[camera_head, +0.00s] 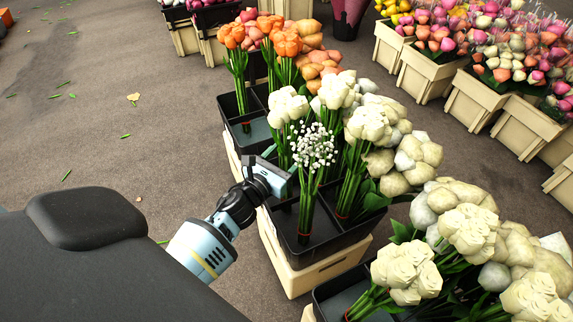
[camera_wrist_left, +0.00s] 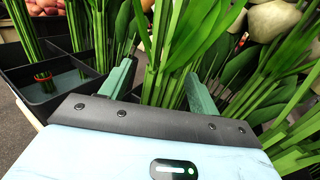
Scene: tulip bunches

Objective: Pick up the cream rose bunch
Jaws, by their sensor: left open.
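Several cream rose bunches stand in black crates in the head view. The closest one to my left gripper has a pale head (camera_head: 288,105) above green stems; others stand behind and to its right, including another cream bunch (camera_head: 370,122). My left gripper (camera_head: 293,165) is low among the stems, beside the white baby's-breath bunch (camera_head: 313,147). In the left wrist view its two teal fingers (camera_wrist_left: 160,72) are apart, with green stems (camera_wrist_left: 164,55) showing between and just beyond them. Whether these belong to the closest cream bunch is unclear. The right gripper is out of view.
The black divided crate (camera_head: 321,238) sits on a cream box (camera_head: 295,277). Orange bunches (camera_head: 286,42) stand at its far end. Another crate of cream roses is at lower right. Wooden flower boxes (camera_head: 475,98) line the upper right. The pavement at left is mostly clear.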

